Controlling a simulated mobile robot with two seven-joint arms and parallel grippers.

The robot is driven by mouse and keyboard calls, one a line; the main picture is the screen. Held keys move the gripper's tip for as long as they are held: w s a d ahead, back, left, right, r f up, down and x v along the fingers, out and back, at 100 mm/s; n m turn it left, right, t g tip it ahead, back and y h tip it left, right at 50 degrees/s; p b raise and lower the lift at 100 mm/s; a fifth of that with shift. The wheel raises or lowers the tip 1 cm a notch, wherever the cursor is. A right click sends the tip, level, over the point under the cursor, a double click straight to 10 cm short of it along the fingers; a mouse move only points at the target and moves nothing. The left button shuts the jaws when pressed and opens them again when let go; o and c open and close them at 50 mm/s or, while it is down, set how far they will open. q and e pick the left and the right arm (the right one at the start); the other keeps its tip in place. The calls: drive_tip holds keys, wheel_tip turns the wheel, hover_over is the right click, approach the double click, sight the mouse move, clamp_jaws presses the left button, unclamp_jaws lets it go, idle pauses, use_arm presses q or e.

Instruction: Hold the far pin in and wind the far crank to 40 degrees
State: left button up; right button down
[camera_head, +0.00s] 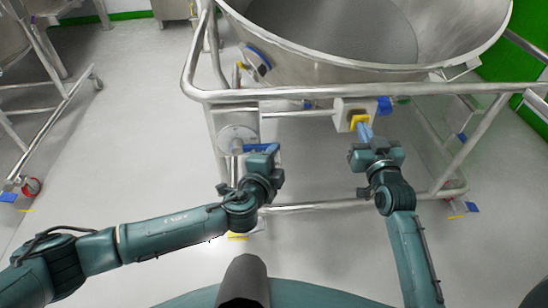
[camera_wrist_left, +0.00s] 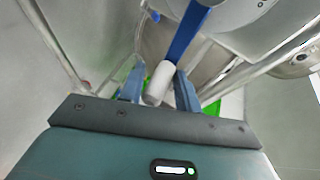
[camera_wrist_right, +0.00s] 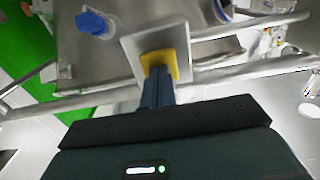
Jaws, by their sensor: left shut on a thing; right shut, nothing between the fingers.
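The far crank has a round grey disc (camera_head: 236,138) on the left of the frame. Its blue arm (camera_wrist_left: 188,32) and white handle (camera_wrist_left: 158,82) show in the left wrist view. My left gripper (camera_wrist_left: 158,92) is shut on the white handle, one finger on each side. My right gripper (camera_head: 365,130) is shut and empty, its fingertips against the yellow plate (camera_head: 357,121) of a pale box. The plate also shows in the right wrist view (camera_wrist_right: 172,62). The pin itself is hidden, so I cannot tell how far in it is.
A large steel bowl (camera_head: 330,68) sits above a tubular frame (camera_head: 300,93) that runs across in front of me. A blue knob (camera_head: 384,105) sticks out beside the pale box. Another wheeled frame (camera_head: 60,105) stands at the left. The floor between is clear.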

use_arm(q)
drive_tip(key=shift+s+a+f, duration=0.1)
drive_tip(key=shift+a+f, duration=0.1)
drive_tip(key=shift+f, duration=0.95)
drive_tip(key=shift+r, duration=0.25)
drive_tip(key=shift+f, duration=0.2)
idle(0.3)
drive_tip(key=shift+a+f, duration=0.35)
drive_tip(key=shift+f, duration=0.5)
drive_tip(key=shift+r, duration=0.25)
